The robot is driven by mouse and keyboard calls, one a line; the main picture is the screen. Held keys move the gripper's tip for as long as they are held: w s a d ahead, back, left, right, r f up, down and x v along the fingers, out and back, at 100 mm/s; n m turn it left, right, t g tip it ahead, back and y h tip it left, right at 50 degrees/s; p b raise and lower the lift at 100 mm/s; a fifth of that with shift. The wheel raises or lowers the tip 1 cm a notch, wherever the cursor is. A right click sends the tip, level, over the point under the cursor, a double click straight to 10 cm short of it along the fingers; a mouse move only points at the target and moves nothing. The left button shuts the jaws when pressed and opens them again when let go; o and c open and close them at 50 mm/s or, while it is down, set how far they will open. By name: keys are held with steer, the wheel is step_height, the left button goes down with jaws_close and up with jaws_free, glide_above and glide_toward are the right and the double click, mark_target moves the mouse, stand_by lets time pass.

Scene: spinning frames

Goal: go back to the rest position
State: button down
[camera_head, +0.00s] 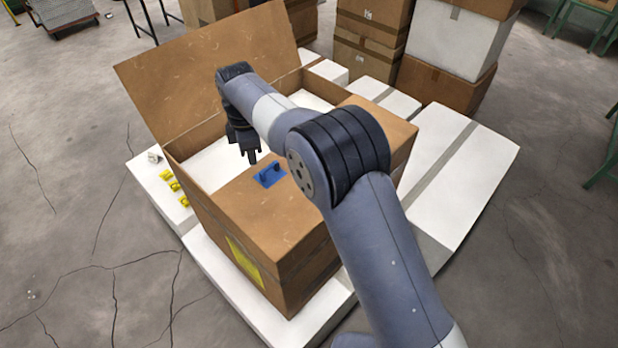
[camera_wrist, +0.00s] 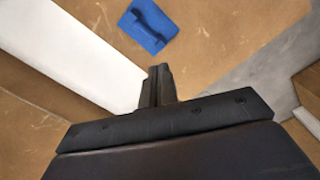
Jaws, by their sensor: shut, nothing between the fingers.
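My gripper (camera_head: 250,154) is above the cardboard box (camera_head: 236,217), close to the edge of its near flap. In the wrist view my gripper (camera_wrist: 160,70) shows its fingers together with nothing between them. A blue piece with a raised handle (camera_head: 269,174) lies on the flap, just right of the fingertips and apart from them. The blue piece also shows in the wrist view (camera_wrist: 149,25), beyond the fingertips. My arm hides part of the box's right side.
The box's far flap (camera_head: 205,70) stands raised. White blocks (camera_head: 465,165) lie under and around the box. Small yellow pieces (camera_head: 174,186) lie on the white surface at left. Stacked cartons (camera_head: 440,85) stand at the back right. The cracked floor at left is clear.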

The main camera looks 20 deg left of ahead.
mark_target(257, 180)
step_height(257, 180, down, 7)
steer(key=b, duration=0.2)
steer(key=shift+f+b, duration=0.15)
steer(key=shift+b, duration=0.25)
steer(key=shift+r, duration=0.2)
